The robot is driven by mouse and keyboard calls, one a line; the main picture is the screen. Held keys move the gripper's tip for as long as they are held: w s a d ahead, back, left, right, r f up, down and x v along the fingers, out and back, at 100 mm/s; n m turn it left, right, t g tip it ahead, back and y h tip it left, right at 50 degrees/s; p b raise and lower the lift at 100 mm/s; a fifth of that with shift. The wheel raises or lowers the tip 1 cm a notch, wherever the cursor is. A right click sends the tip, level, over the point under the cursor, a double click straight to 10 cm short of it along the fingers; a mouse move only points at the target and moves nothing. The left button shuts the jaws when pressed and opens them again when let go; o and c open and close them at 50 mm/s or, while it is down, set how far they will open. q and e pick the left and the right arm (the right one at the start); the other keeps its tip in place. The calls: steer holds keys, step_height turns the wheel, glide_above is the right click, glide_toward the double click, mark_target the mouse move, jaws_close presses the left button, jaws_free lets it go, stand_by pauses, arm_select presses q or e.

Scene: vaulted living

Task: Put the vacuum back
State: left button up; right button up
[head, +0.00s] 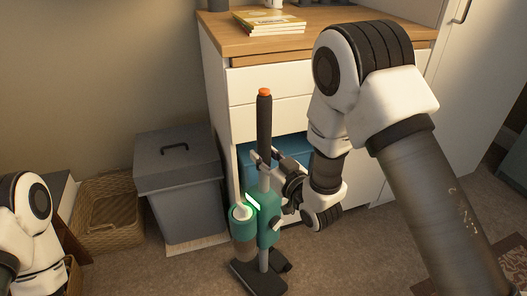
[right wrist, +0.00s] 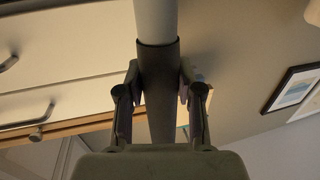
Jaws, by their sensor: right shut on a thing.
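The stick vacuum (head: 268,218) stands upright in the head view, with a teal body, a glowing green strip, a black handle and an orange tip. Its black floor head (head: 258,280) is at or close to the carpet; I cannot tell if it touches. In the right wrist view the grey pole and dark sleeve of the vacuum (right wrist: 156,60) pass between the two fingers of the gripper (right wrist: 158,88). My left gripper is out of view; only part of the left arm shows at lower left.
A white cabinet (head: 238,92) with a wooden top stands behind the vacuum, with blue bins (head: 263,178) in its open lower shelf. A grey lidded bin (head: 178,190) and a wicker basket (head: 108,222) stand to the left. Carpet is clear at lower right of the vacuum.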

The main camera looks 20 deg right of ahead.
steer(key=shift+w+f, duration=0.15)
steer(key=shift+f, duration=0.8)
steer(key=shift+w, duration=0.15)
jaws_close()
steer(key=shift+s+r, duration=0.2)
steer(key=shift+r, duration=0.05)
steer(key=shift+f, duration=0.15)
steer(key=o, duration=1.2)
jaws_free()
steer(key=shift+c, duration=0.2)
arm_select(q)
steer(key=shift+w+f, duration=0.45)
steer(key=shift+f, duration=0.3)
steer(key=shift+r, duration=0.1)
